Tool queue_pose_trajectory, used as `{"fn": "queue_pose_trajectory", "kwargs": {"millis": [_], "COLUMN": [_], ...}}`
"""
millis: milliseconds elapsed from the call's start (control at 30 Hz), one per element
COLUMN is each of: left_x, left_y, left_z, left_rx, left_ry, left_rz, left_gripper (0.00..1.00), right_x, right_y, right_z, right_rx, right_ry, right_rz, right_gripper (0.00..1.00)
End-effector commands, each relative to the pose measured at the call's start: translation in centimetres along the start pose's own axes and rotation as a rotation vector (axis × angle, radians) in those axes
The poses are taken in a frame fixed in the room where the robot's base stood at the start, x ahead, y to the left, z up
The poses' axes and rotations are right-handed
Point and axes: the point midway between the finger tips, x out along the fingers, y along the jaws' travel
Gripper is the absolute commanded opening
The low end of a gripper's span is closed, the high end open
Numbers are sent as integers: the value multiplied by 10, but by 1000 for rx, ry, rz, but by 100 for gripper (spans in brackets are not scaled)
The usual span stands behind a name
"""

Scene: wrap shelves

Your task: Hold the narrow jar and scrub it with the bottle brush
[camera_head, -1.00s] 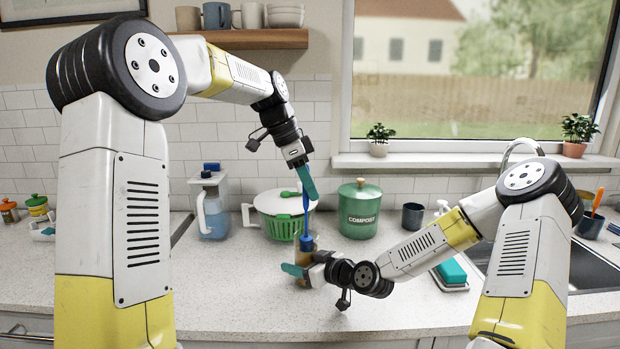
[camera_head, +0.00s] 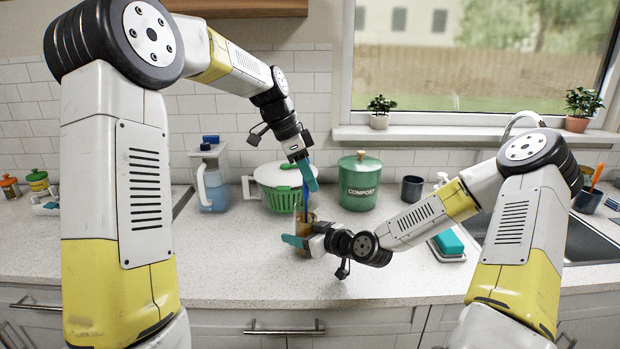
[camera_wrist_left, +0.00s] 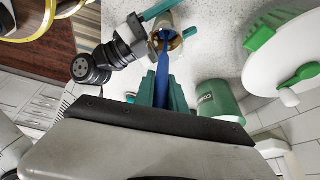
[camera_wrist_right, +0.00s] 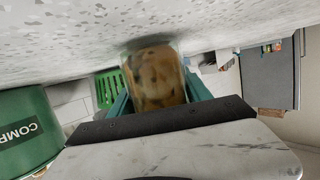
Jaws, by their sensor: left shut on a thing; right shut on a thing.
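The narrow jar (camera_head: 303,240) is glass with brown stains and stands on the counter. My right gripper (camera_head: 298,243) is shut around it from the right. The stained jar (camera_wrist_right: 157,78) also shows between the fingers in the right wrist view. My left gripper (camera_head: 306,178) is above the jar, shut on the blue bottle brush (camera_wrist_left: 161,75), which points down. In the left wrist view the brush reaches into the mouth of the jar (camera_wrist_left: 172,43). The brush head is mostly hidden inside the jar.
A white and green salad spinner (camera_head: 280,192) and a green compost bin (camera_head: 359,183) stand behind the jar. A pitcher (camera_head: 211,180) is at the left. A teal sponge (camera_head: 448,243) lies by the sink (camera_head: 560,238). The front counter is clear.

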Motion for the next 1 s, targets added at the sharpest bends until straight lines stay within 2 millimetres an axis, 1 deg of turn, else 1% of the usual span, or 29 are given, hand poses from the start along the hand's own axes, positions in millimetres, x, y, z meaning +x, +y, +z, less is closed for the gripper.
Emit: {"fn": "queue_pose_trajectory", "kwargs": {"millis": [400, 867, 1000], "left_x": [0, 0, -2], "left_y": [-1, -13, -14], "left_z": [0, -2, -3], "left_rx": [0, 0, 1], "left_ry": [0, 0, 0], "left_rz": [0, 0, -1], "left_gripper": [0, 0, 0], "right_x": [0, 0, 0], "right_y": [0, 0, 0], "right_z": [0, 0, 0], "right_rx": [0, -1, -1], "right_ry": [1, 1, 1], "right_rz": [0, 0, 0], "right_gripper": [7, 7, 7]}}
